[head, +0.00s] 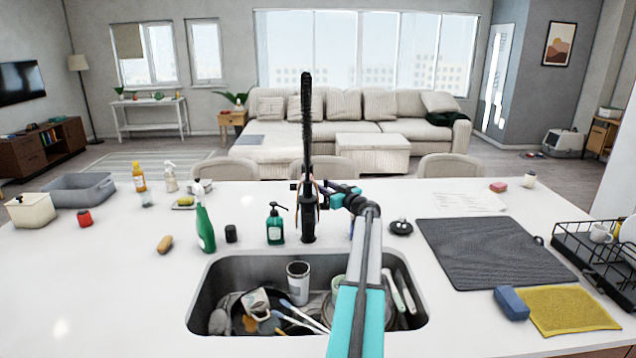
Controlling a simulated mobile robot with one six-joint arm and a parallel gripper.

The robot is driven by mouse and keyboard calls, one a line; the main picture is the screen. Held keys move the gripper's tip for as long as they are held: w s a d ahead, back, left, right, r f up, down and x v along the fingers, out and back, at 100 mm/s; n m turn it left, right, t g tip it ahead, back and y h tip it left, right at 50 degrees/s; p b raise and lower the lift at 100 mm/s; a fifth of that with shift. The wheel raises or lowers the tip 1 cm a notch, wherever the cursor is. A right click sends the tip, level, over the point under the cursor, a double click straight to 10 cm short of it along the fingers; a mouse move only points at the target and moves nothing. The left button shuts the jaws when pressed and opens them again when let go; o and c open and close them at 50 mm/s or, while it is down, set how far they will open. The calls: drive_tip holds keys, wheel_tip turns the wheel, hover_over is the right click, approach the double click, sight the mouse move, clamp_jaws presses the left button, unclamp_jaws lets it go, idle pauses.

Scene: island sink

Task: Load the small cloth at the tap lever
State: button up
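The black tap (307,130) stands upright behind the sink. My gripper (318,188) is at the lower part of the tap, reaching in from the right with its teal body beside the tap column. Its fingers overlap the tap in the picture, so I cannot tell whether they are open or shut, or whether they touch the tap or hold anything. The tap lever is not clearly distinguishable from the gripper there. A yellow cloth (572,311) lies flat at the counter's right front, well away from my gripper. I make out no cloth at the tap.
The sink (222,268) holds a tumbler (298,283), dishes and utensils; my arm crosses it. A green soap pump (275,226) and green spray bottle (204,222) stand left of the tap. A dark mat (490,250), blue sponge (511,303) and dish rack (590,255) are right.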

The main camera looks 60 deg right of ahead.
drive_tip(key=shift+p+x, duration=0.45)
drive_tip(key=shift+x, duration=0.95)
clamp_jaws()
